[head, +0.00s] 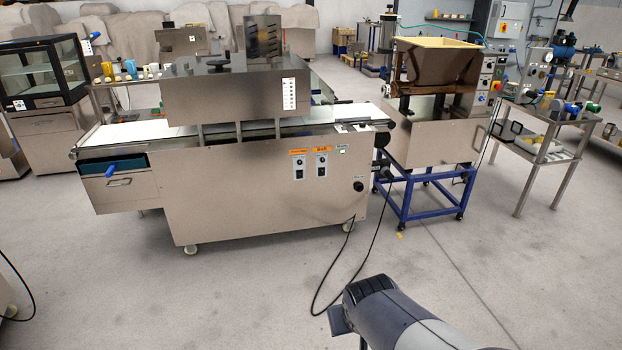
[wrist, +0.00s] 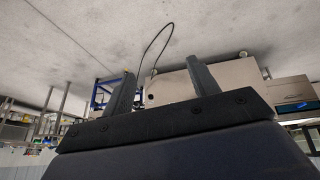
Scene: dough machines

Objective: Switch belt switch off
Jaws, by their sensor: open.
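The belt machine (head: 240,190) stands left of centre in the head view, with a white belt along its top. Its front has two orange-labelled controls side by side. The left one has a similar switch (head: 299,174). The labels and switch positions are too small to read surely. My gripper (wrist: 163,80) is open and empty in the wrist view, well apart from the machine. That view is upside down, with the machine's front (wrist: 220,78) beyond the fingers.
A black cable (head: 345,265) hangs from the machine and loops on the floor. A hopper machine on a blue wheeled frame (head: 430,190) stands to the right, then a steel table (head: 540,150). A drawer (head: 118,185) projects at lower left. The floor before the machine is mostly clear.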

